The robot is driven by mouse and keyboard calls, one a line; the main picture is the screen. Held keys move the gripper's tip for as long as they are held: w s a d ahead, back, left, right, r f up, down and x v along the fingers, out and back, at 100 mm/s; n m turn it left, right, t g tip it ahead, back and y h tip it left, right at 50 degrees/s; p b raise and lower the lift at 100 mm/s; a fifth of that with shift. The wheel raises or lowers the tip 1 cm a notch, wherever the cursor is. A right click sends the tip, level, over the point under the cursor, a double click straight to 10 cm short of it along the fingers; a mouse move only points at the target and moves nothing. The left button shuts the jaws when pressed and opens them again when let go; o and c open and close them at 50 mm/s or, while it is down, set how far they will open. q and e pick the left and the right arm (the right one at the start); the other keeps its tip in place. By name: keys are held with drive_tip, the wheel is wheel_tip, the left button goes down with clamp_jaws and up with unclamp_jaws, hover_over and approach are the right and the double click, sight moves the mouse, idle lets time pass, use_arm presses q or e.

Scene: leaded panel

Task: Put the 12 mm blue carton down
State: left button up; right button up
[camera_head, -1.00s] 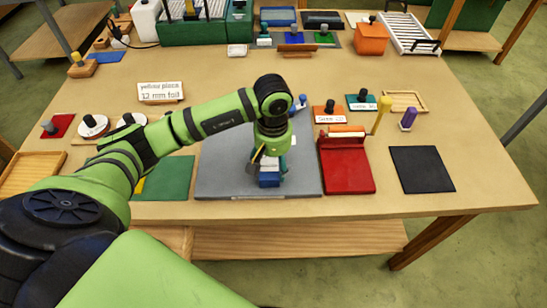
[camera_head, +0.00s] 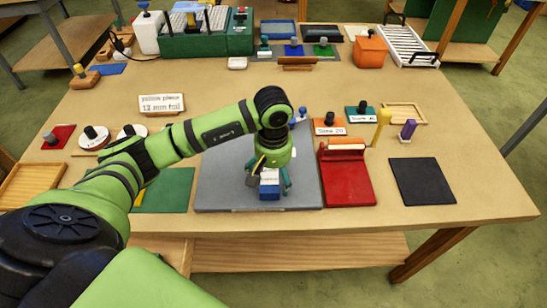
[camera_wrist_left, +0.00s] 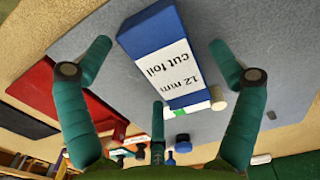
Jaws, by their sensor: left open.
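The blue carton (camera_head: 270,193) stands on the grey board (camera_head: 225,185) near its front edge. Its white label reads "12 mm cut foil" in the left wrist view (camera_wrist_left: 160,62). My left gripper (camera_head: 269,184) points down over the carton, with its teal fingers spread on either side. In the left wrist view, gaps show between the carton and the side fingers of the gripper (camera_wrist_left: 160,58). A third finger shows near the carton's lower end. My right gripper is in neither view.
A red tray with a roller (camera_head: 346,180) stands just right of the board, and a black mat (camera_head: 421,182) lies further right. A green mat (camera_head: 168,192) is at left. Small handled blocks, including an orange one (camera_head: 328,125), stand behind. Bare tabletop lies at the back middle.

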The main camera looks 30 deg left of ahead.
sight(274, 177)
use_arm(q)
wheel_tip(274, 177, up, 12)
drive_tip(key=b, duration=0.3)
drive_tip(key=shift+f, duration=0.2)
